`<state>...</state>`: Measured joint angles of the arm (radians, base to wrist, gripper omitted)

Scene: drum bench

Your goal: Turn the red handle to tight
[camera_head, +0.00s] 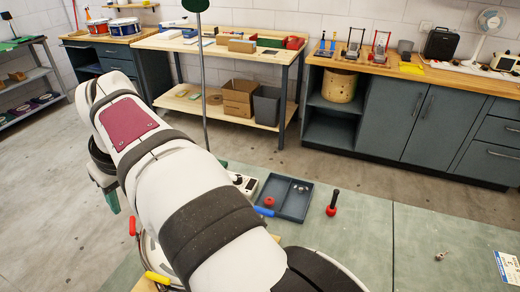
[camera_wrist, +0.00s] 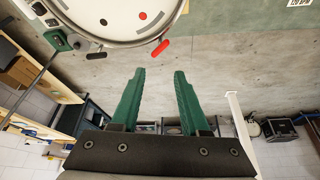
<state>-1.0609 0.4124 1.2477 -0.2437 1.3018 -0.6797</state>
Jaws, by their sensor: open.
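The red handle (camera_wrist: 160,48) sticks out from the rim of the drum (camera_wrist: 130,38) in the wrist view, just beyond my fingertips and nearly in line with the gap between them. In the head view the red handle (camera_head: 132,226) shows at the drum's left edge, and my arm hides most of the drum. My gripper (camera_wrist: 160,72) is open, with two green fingers apart and nothing between them. It does not appear to touch the handle. In the head view one green finger (camera_head: 113,201) shows at the left, above the red handle.
A yellow handle (camera_head: 157,278) and a blue handle (camera_head: 263,211) also show by the drum. A blue tray (camera_head: 292,206) and a black-and-red tool (camera_head: 333,203) stand on the green bench (camera_head: 360,235). The bench's right side is mostly clear.

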